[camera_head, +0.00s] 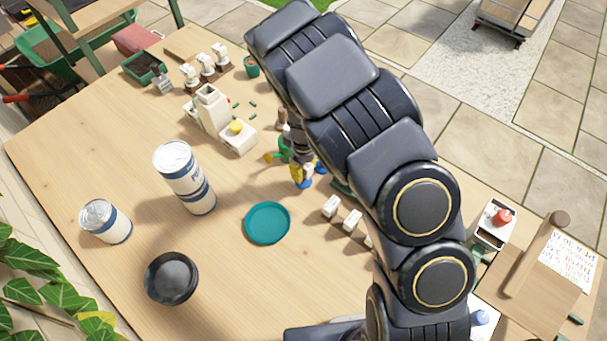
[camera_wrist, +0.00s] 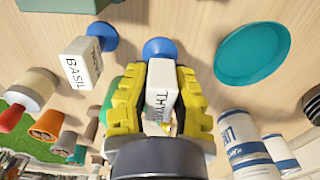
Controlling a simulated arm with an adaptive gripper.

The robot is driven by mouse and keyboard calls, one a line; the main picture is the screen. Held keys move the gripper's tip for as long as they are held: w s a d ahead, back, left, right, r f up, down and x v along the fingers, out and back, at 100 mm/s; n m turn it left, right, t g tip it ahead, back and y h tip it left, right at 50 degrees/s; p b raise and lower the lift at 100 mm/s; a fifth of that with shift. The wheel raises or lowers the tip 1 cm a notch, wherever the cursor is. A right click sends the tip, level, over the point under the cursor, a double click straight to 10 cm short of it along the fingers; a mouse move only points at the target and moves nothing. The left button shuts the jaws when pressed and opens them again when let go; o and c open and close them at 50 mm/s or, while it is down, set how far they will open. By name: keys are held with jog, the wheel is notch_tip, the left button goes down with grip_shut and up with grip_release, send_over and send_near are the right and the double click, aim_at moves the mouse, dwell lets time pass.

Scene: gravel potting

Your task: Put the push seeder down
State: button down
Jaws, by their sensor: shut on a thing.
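My gripper (camera_head: 302,172) is low over the middle of the table, its yellow fingers closed around a white block marked THYME with a blue round end. I take this for the push seeder (camera_wrist: 160,76). The gripper also shows in the wrist view (camera_wrist: 159,92), with the block between the two fingers and the blue end beyond the fingertips. In the head view the seeder's blue end (camera_head: 305,184) shows below the fingers. I cannot tell whether it touches the table. A similar white block marked BASIL (camera_wrist: 80,62), also with a blue round end, is beside it.
A teal saucer (camera_head: 267,223) lies near the gripper. A tall can (camera_head: 186,178), a short can (camera_head: 106,222) and a black bowl (camera_head: 171,278) stand left. A white device with a yellow button (camera_head: 220,122) stands behind. Several small white blocks (camera_head: 350,219) line the right. Bare wood surrounds the saucer.

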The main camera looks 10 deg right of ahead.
notch_tip(320, 180, up, 6)
jog(key=a+r, duration=0.1)
jog(key=s+a+f, duration=0.2)
jog(key=s+a, duration=0.6)
jog(key=s, duration=0.1)
jog(key=shift+w+f, duration=0.1)
jog(key=shift+f, duration=3.55)
jog(key=shift+f, duration=0.15)
jog(key=c, duration=1.1)
grip_release()
